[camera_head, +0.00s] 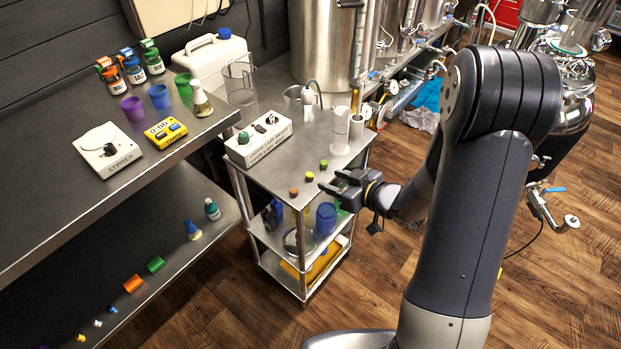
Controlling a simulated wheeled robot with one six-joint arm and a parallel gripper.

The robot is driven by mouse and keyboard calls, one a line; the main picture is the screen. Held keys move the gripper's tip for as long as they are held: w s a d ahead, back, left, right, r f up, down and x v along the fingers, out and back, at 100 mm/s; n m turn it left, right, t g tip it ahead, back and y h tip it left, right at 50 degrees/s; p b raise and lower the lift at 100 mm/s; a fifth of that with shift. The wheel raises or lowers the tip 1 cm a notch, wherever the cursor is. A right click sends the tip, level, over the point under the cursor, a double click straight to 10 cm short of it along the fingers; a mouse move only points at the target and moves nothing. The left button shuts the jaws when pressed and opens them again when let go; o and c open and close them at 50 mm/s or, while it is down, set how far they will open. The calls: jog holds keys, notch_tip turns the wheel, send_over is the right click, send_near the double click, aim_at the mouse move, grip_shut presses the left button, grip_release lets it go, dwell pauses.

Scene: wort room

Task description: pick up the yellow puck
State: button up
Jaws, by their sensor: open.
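The yellow puck (309,176) lies on the metal top of a small cart (275,178), between an orange-brown puck (294,192) and a green puck (323,164). The three small pucks form a slanting row near the cart's right side. My gripper (329,181) is open, its dark fingers pointing left toward the row. It appears just right of the yellow puck in the picture, apart from it and empty. Its height above the cart top is hard to tell.
A white instrument box (258,139) stands at the cart's back left. A white cylinder (341,130) stands at its back right. A steel bench (75,190) with a stirrer (107,151) and coloured cups is at left. Wooden floor is open in front.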

aim_at(311, 176)
jog(key=shift+s+a+x, duration=0.1)
jog(key=shift+s+x, duration=0.05)
jog(key=shift+x, duration=1.55)
jog(key=shift+s+a+x, duration=0.15)
jog(key=shift+x, duration=1.6)
jog(key=shift+f, duration=0.1)
jog(key=shift+c, duration=0.5)
grip_shut()
